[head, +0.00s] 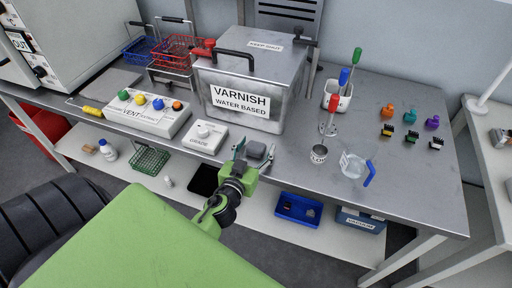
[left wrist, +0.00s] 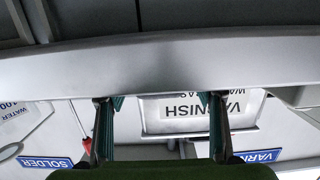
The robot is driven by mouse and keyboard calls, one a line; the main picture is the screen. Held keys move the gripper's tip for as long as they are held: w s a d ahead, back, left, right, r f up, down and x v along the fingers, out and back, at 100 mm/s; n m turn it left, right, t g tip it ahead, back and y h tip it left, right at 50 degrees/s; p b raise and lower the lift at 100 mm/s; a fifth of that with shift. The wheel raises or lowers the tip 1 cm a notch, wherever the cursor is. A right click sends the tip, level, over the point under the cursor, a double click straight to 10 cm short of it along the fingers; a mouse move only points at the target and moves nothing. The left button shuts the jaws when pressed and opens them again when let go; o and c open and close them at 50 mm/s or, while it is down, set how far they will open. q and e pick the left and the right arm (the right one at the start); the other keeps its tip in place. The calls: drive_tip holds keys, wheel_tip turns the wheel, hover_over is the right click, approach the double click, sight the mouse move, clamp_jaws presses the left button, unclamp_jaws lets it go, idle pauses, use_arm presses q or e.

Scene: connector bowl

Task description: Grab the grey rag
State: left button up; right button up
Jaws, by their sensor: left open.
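My left gripper (head: 255,157) is at the front edge of the metal bench, in front of the varnish box. Its two fingers are spread apart. In the left wrist view the fingers (left wrist: 160,105) also stand apart, with no rag clearly seen between them. A small dark grey lump (head: 256,149) shows between and just beyond the fingertips in the head view. It may be the grey rag, but I cannot tell for sure, nor whether the fingers touch it. My right gripper is not in view.
The varnish box (head: 240,110) stands behind the gripper. A grade box (head: 204,138) is at its left. A lower shelf (head: 255,210) runs under the bench (head: 410,185).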

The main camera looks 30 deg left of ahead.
use_arm(q)
drive_tip(key=c, duration=1.1)
